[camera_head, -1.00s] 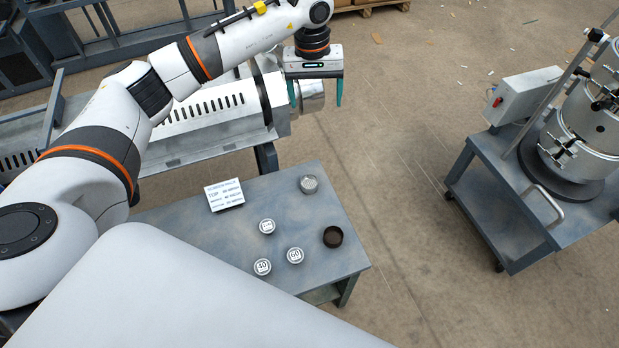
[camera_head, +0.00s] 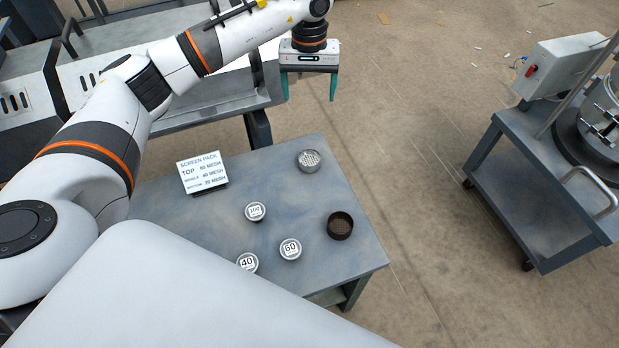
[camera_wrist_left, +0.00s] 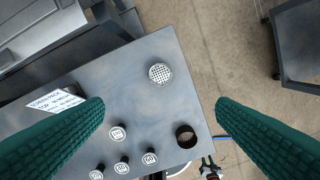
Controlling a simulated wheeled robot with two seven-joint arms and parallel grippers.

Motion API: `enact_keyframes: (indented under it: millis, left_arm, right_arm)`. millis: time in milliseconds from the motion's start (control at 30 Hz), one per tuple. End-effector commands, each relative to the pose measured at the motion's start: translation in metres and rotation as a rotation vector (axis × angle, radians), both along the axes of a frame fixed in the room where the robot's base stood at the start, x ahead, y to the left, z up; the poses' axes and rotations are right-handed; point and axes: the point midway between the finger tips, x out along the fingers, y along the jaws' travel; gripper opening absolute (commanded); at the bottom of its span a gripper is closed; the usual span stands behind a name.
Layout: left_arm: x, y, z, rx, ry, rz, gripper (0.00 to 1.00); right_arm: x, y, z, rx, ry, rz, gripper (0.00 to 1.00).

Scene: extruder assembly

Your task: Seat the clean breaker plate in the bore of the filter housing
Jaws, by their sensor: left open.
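The clean breaker plate (camera_head: 309,160), a silver disc full of small holes, lies on the grey table near its far right corner. It also shows in the left wrist view (camera_wrist_left: 160,73), between and beyond the fingers. My left gripper (camera_head: 309,90) is open and empty, with its green fingers pointing down. In the head view it appears above and beyond the plate, apart from it.
A grey cart (camera_head: 540,195) stands right, across open floor. Machinery (camera_head: 210,105) lies behind my left arm.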

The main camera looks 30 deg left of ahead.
Motion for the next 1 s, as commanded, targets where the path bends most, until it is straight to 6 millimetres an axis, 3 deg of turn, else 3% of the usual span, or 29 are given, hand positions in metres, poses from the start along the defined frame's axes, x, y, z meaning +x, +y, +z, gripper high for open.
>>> enact_keyframes:
  millis: [33, 233, 567, 800, 1000]
  left_arm:
    - [0.0, 0.0, -0.036, 0.0, 0.0, 0.0, 0.8]
    - [0.0, 0.0, -0.089, 0.0, -0.001, 0.0, 0.8]
    - [0.0, -0.001, -0.119, -0.002, 0.001, 0.0, 0.8]
    - [-0.001, 0.0, -0.16, 0.0, 0.003, 0.0, 0.8]
    - [0.0, 0.0, -0.177, -0.001, 0.0, 0.0, 0.8]
  right_arm:
    - [0.009, 0.001, -0.025, 0.001, -0.011, -0.001, 0.36]
    - [0.031, 0.004, -0.04, 0.004, -0.029, -0.006, 0.36]
    - [0.042, 0.006, -0.035, 0.004, -0.039, -0.008, 0.36]
    - [0.047, 0.007, -0.025, 0.005, -0.045, -0.009, 0.36]
    - [0.049, 0.007, -0.02, 0.005, -0.047, -0.01, 0.36]
